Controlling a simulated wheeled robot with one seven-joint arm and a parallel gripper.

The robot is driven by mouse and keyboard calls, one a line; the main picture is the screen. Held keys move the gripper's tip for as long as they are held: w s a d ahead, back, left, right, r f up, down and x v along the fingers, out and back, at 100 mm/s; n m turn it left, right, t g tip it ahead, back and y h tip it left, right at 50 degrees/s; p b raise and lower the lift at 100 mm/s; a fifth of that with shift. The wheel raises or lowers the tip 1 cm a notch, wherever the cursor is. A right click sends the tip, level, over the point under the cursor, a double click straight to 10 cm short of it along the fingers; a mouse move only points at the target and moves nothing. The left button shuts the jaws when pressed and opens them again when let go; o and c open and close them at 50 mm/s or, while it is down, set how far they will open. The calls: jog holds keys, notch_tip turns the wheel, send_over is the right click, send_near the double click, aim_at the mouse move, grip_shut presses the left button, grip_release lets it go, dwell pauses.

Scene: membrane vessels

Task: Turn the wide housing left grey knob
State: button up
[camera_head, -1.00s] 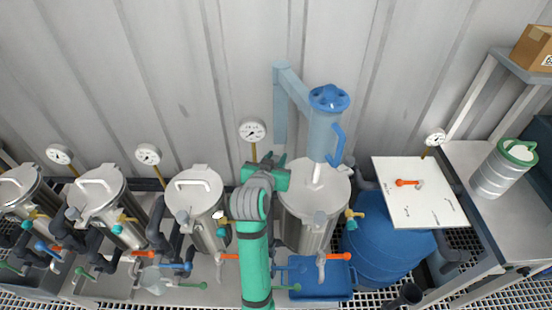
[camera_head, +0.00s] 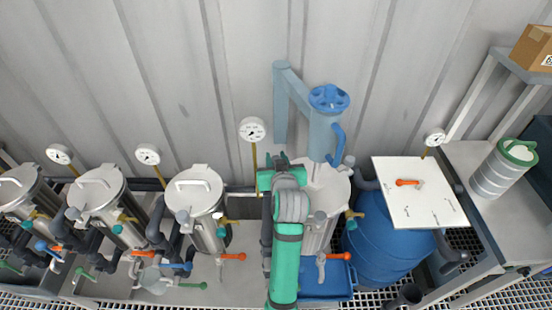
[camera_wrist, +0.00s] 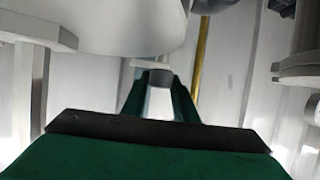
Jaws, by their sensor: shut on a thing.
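The wide housing is the steel vessel (camera_head: 333,190) right of my arm, with a blue-topped column standing over its lid. Its left side is hidden behind my arm in the head view. My gripper's fingertips are hidden there too, behind my green and grey wrist. In the wrist view, my gripper (camera_wrist: 160,88) has its dark green fingers closed around a small grey knob (camera_wrist: 160,77), below a large pale rounded body. The knob sits between the fingertips. Its exact turn angle cannot be told.
A pressure gauge (camera_head: 252,130) on a brass stem stands just left of my wrist. A narrower steel vessel (camera_head: 196,190) stands to the left. A blue barrel (camera_head: 385,245) and a white board (camera_head: 420,195) are to the right. An orange-handled valve (camera_head: 232,256) is low at left.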

jog(key=o, duration=1.1)
jog(key=shift+w, duration=0.1)
jog(key=shift+c, duration=0.2)
jog(key=shift+d, duration=0.1)
jog(key=v, duration=1.1)
jog(key=shift+f, duration=0.1)
